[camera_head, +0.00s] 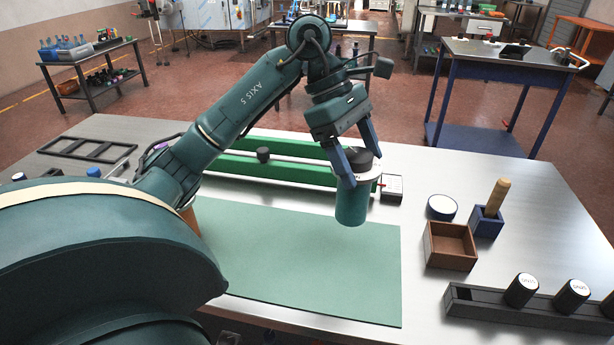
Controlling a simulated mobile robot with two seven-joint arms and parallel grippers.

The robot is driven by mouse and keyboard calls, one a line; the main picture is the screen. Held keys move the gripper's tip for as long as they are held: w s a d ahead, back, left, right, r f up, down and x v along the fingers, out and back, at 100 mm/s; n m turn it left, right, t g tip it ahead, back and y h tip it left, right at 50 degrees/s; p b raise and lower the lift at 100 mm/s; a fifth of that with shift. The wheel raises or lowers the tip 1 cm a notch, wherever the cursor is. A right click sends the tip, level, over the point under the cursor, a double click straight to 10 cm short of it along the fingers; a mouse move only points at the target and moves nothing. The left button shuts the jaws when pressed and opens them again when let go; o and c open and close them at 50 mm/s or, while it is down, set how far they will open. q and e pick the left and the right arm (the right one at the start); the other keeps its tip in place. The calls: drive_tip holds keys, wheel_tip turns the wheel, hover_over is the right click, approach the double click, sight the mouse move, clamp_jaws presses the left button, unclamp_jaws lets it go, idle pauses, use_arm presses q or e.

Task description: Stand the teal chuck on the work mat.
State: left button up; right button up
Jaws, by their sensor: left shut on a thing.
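The teal chuck (351,207) is a short upright cylinder with a pale band and a dark top. My left gripper (360,160) has its blue fingers on either side of its upper part and is shut on it. The chuck shows over the back right part of the green work mat (310,285). I cannot tell whether its base touches the mat. My left arm comes in from the left and covers the mat's left end. My right gripper is not in view.
Green rails (270,170) lie behind the mat. To the right stand a wooden box (449,258), a white round lid (441,206), a blue holder (487,222) with a wooden handle, and a dark rack (470,303) with black cylinders. Most of the mat is clear.

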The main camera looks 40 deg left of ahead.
sight(354, 202)
use_arm(q)
drive_tip(key=shift+f, duration=4.8)
drive_tip(key=shift+f, duration=0.2)
drive_tip(key=o, duration=2)
drive_tip(key=shift+r+p, duration=0.3)
drive_tip(key=shift+p, duration=0.1)
drive_tip(key=b+v, duration=0.1)
drive_tip(key=v, duration=1)
drive_tip(key=shift+s+a+r, duration=0.1)
drive_tip(key=shift+a+r, duration=0.1)
drive_tip(key=shift+r, duration=0.15)
drive_tip(key=shift+f, duration=0.1)
